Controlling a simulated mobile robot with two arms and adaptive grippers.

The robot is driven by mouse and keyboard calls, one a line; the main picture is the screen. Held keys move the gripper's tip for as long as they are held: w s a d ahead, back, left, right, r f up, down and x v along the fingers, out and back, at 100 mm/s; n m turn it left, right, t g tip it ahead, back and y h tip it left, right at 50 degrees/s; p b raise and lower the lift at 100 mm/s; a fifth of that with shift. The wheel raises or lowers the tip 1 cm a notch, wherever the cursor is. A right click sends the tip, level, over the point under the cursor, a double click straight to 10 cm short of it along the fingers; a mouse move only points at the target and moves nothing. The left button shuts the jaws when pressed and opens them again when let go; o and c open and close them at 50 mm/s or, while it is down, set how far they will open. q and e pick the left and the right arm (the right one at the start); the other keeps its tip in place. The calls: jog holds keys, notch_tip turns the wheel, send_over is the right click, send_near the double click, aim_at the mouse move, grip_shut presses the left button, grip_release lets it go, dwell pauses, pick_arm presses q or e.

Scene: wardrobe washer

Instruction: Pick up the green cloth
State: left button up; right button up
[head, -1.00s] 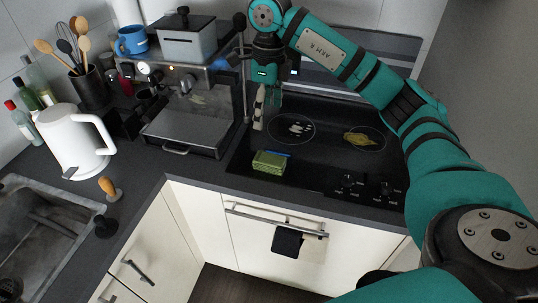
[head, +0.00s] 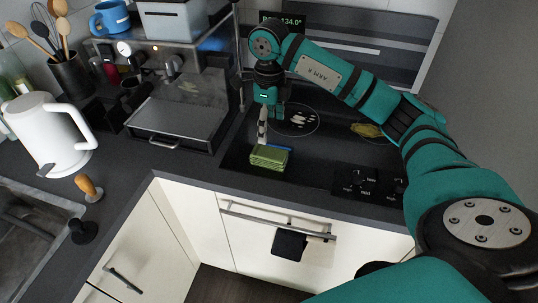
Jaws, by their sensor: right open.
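The green cloth (head: 268,158) lies folded on the front left part of the black cooktop, in the middle of the head view. A thin blue strip shows along its back edge. My right gripper (head: 268,132) points down just behind and above the cloth. It is open, and nothing shows between its fingers. I cannot tell whether a fingertip touches the cloth. My left gripper is not in view.
The espresso machine (head: 178,112) stands left of the cooktop, close to my right gripper. A white kettle (head: 48,135) is farther left. A yellowish item (head: 366,130) lies on the right burner. A towel rail (head: 275,226) crosses the oven front.

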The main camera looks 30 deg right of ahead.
jog(key=p, duration=0.1)
send_over(269, 152)
notch_tip(269, 152, down, 6)
jog(key=shift+r, duration=0.25)
jog(key=shift+f+p, duration=0.5)
jog(key=shift+f, duration=0.05)
notch_tip(269, 152, down, 4)
jog(key=shift+r+p, duration=0.2)
jog(key=shift+p, duration=0.55)
jog(key=shift+f, duration=0.4)
jog(key=shift+c, duration=0.4)
jog(key=c, duration=1.2)
